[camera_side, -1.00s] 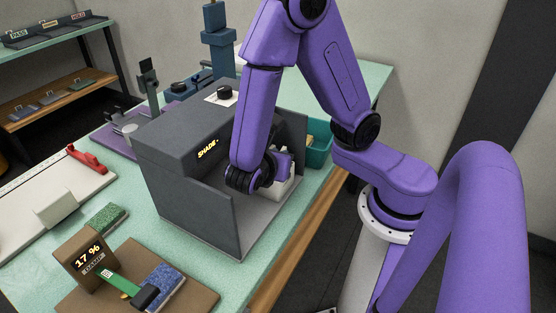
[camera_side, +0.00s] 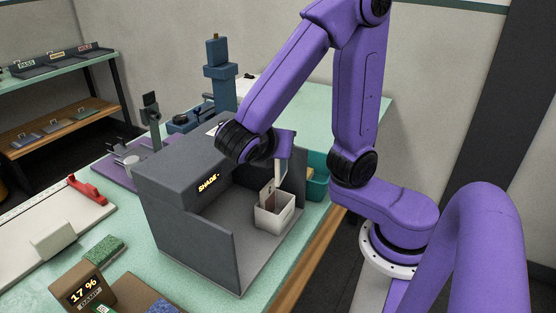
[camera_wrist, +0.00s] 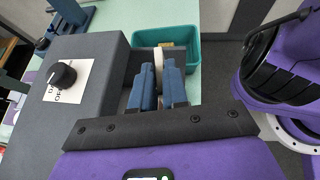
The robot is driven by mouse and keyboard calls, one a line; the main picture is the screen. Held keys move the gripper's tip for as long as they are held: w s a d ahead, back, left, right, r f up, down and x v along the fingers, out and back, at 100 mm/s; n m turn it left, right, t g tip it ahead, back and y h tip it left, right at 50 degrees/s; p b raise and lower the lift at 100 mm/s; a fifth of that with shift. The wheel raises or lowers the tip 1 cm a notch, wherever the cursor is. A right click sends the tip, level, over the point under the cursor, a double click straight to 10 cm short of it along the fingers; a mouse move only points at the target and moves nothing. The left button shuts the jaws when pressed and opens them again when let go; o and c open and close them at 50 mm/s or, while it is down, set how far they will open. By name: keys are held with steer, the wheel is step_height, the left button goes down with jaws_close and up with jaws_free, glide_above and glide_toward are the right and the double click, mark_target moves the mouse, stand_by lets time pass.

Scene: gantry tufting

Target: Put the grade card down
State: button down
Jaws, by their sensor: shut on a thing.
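My gripper is raised over the open right part of the grey SHADE booth (camera_side: 190,150), at the side facing the teal bin. In the wrist view its two blue fingers (camera_wrist: 158,72) are shut on a thin pale card (camera_wrist: 158,60), seen edge-on, which I take to be the grade card. In the side view a pale upright strip (camera_side: 281,170) shows below the wrist, above a small white box (camera_side: 274,217). The fingertips are mostly hidden in the side view.
A teal bin (camera_side: 318,165) stands behind the booth's right side and also shows in the wrist view (camera_wrist: 190,40). A dark knob on a white plate (camera_wrist: 62,75) sits on the booth top. The booth floor (camera_side: 225,235) in front of the box is clear.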

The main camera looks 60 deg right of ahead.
steer(key=shift+r, duration=2.15)
steer(key=shift+w+d+r+m+g, duration=0.2)
steer(key=shift+w+d+m+g, duration=0.1)
steer(key=shift+g, duration=0.1)
steer(key=w+d+r+m+g, duration=0.2)
steer(key=d+r+m+g, duration=0.1)
steer(key=d+r, duration=0.2)
steer(key=shift+w+d+r+m+g, duration=0.2)
steer(key=shift+d+m+g, duration=0.15)
steer(key=shift+d, duration=0.25)
steer(key=shift+d+r, duration=0.1)
steer(key=shift+d, duration=0.1)
